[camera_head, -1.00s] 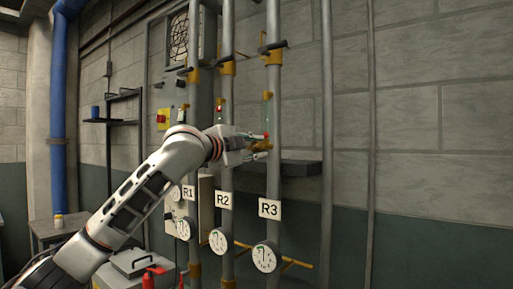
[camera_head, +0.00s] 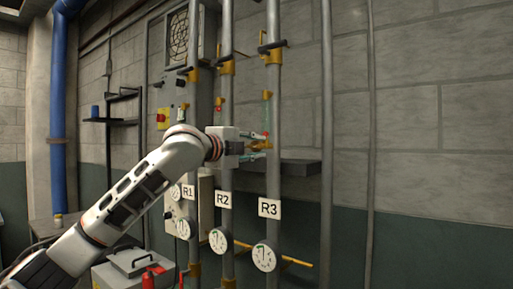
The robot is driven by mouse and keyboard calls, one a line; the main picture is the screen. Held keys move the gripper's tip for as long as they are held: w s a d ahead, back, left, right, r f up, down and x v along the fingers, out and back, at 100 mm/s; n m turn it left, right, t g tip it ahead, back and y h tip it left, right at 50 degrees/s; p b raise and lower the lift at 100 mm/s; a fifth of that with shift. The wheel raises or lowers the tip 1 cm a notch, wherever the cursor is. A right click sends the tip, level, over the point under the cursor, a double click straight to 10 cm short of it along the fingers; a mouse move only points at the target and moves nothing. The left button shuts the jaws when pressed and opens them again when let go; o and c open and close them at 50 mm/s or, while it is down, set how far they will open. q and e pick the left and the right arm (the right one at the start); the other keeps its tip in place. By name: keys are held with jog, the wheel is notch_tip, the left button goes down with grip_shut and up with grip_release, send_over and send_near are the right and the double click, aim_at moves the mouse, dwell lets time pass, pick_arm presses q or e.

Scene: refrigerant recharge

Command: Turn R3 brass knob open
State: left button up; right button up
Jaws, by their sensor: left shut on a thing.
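The R3 pipe (camera_head: 273,185) stands upright right of the middle, with its white R3 label (camera_head: 269,208) and a round gauge (camera_head: 264,257) below. The R3 brass knob (camera_head: 262,145) sits on this pipe above the label, partly hidden by my fingers. My left gripper (camera_head: 262,145) reaches in from the left and is shut on the knob. A clear greenish sight tube (camera_head: 267,113) shows just above it. My right gripper is not in view.
The R2 pipe (camera_head: 227,160) and R1 pipe run close by on the left, behind my arm. A dark shelf (camera_head: 300,168) juts from the wall behind R3. Black-handled valves (camera_head: 272,47) sit higher up.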

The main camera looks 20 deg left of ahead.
pick_arm(q)
jog(key=o, duration=1.1)
jog(key=v, duration=1.2)
